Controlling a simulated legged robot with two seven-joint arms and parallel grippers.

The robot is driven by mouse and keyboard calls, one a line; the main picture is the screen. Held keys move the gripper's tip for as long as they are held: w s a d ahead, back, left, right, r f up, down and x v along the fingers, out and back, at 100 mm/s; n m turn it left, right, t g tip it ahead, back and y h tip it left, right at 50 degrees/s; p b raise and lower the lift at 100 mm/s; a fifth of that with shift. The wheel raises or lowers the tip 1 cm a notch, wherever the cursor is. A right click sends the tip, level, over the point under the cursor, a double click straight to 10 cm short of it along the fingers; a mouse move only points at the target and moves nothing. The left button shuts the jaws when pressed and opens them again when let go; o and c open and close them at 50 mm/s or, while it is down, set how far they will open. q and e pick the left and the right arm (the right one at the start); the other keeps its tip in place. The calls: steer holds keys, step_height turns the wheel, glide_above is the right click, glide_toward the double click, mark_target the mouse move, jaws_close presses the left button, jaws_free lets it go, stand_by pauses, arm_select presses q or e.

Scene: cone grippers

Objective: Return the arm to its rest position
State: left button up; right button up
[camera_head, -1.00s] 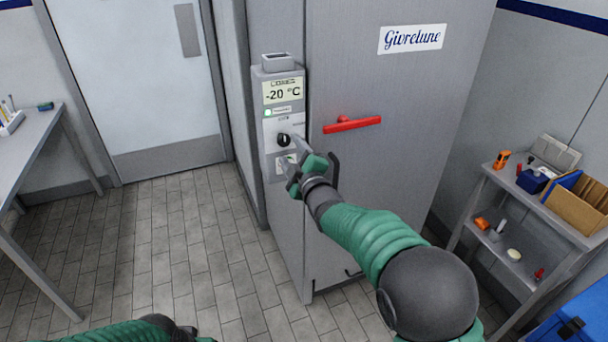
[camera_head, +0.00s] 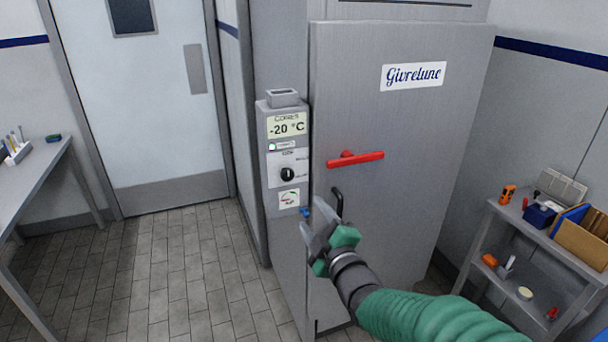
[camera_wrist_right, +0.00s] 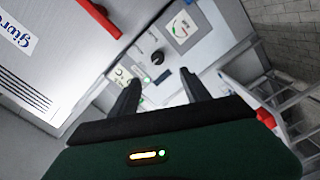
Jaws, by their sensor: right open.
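My right arm (camera_head: 440,318) reaches in from the lower right, its sleeve green. My right gripper (camera_head: 318,222) is open and empty, below and just right of the control panel, in front of the cabinet. In the right wrist view its two dark fingers (camera_wrist_right: 158,92) stand apart, with the panel beyond them. The panel carries a black knob (camera_head: 287,174), also seen in the right wrist view (camera_wrist_right: 157,57), and a display (camera_head: 287,126) reading -20 °C. My left gripper is out of view.
The grey cabinet (camera_head: 400,120) has a red handle (camera_head: 355,159). A shelf cart (camera_head: 520,240) with tools and boxes stands at the right. A table (camera_head: 35,178) stands at the left, near a closed door (camera_head: 130,90). The tiled floor (camera_head: 150,270) between is clear.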

steer(key=s+d+f+m+g+h+p, duration=0.3)
steer(key=s+d+f+m+g+h, duration=0.35)
steer(key=s+d+f+m, duration=0.65)
steer(key=s+f+m+g, duration=0.1)
steer(key=s+f+g, duration=0.3)
steer(key=s, duration=0.3)
steer(key=s+d+f+m+g, duration=0.1)
steer(key=s+f+g, duration=0.3)
steer(key=s, duration=0.4)
steer(key=shift+d+m+y+p, duration=0.2)
steer(key=shift+m+y+p, duration=0.1)
steer(key=shift+y+p, duration=0.15)
steer(key=shift+r, duration=0.1)
steer(key=shift+d, duration=0.1)
steer(key=shift+c, duration=0.4)
